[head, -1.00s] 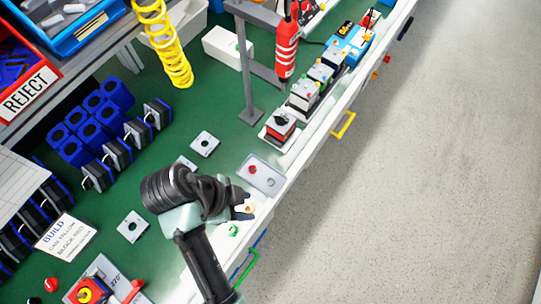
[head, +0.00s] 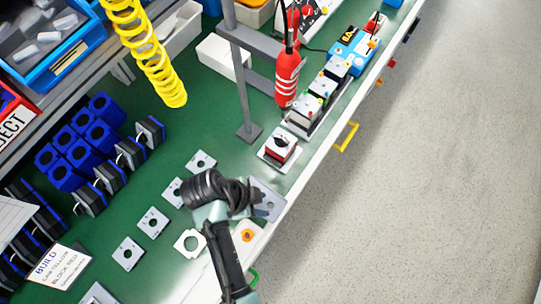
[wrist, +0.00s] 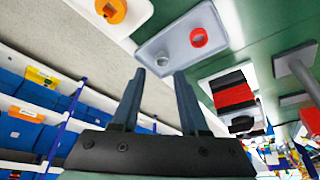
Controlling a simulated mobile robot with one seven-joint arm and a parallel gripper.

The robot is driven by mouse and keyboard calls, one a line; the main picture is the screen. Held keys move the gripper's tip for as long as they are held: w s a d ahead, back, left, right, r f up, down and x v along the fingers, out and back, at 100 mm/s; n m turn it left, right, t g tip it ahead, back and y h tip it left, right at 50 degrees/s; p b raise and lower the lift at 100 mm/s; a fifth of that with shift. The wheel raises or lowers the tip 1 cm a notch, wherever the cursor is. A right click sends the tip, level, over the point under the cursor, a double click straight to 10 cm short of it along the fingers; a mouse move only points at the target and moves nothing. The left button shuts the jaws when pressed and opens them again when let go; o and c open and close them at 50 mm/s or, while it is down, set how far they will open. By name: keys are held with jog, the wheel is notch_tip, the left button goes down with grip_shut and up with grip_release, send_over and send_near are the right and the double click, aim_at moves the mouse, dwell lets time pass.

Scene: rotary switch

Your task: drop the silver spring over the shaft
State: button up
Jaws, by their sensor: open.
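A small silver ring-like part (wrist: 162,58), which looks like the spring, lies in a shallow grey tray (wrist: 184,22) next to a red ring (wrist: 198,37). My gripper (wrist: 158,74) is open and empty, its two fingers pointing at the tray with the silver part between the tips in the picture. In the head view my gripper (head: 262,210) covers part of the tray (head: 270,190). A red and black switch block (head: 282,147) stands on a white base; it also shows in the wrist view (wrist: 235,95). I cannot make out the shaft clearly.
A white plate with an orange part (head: 247,236) lies near the tray at the bench edge. Several grey square plates (head: 153,222) lie to the left. A grey post (head: 243,95) and a hanging red tool (head: 287,75) stand beyond the switch block.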

aim_at(272, 206)
jog(key=shift+x, duration=2.35)
jog(key=shift+w+a, duration=0.15)
jog(key=shift+a, duration=0.05)
grip_shut()
